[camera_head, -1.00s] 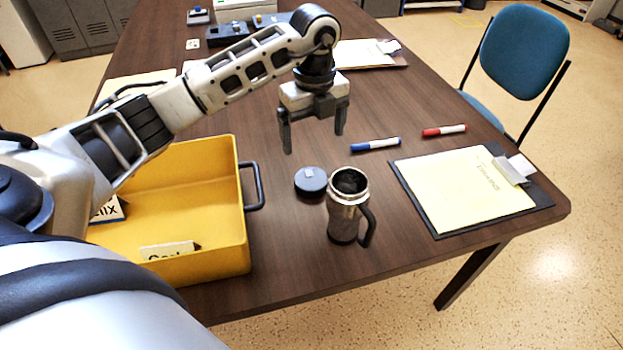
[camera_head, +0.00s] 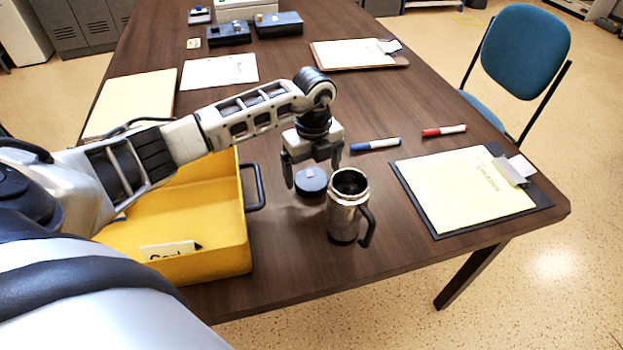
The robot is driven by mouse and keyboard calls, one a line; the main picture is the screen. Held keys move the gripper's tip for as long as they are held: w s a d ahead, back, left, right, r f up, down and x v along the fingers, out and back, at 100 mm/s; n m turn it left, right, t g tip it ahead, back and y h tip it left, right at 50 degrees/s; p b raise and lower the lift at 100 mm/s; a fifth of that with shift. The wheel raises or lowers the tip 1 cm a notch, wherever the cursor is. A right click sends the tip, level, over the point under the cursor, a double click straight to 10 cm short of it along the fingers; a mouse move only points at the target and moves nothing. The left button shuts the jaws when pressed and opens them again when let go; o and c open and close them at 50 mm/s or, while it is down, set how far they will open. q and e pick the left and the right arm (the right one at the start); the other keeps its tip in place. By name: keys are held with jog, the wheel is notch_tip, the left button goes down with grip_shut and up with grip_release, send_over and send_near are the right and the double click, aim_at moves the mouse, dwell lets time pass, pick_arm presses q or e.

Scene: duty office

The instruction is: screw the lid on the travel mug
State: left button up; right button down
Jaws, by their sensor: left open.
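The travel mug (camera_head: 343,215) stands upright and uncovered on the table, its dark inside showing and its black handle toward the lower right. The dark round lid (camera_head: 311,183) lies on the table just left of and behind the mug, with a small light patch on top. My left gripper (camera_head: 313,178) is open and points down, low over the lid, its fingers to either side of it in the picture. I cannot tell whether the fingers touch the lid. My right gripper is not in view.
A yellow bin (camera_head: 240,225) with a black handle stands left of the lid. A blue marker (camera_head: 375,145), a red marker (camera_head: 444,131) and a clipboard (camera_head: 470,190) lie to the right. Papers and dark boxes (camera_head: 279,25) are farther back. The table's front edge is close to the mug.

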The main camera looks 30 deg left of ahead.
aim_at(312, 180)
pick_arm(q)
jog(key=shift+f, duration=1.55)
jog(key=c, duration=1)
jog(key=shift+r, duration=0.15)
notch_tip(312, 180, up, 10)
jog(key=shift+f, duration=0.1)
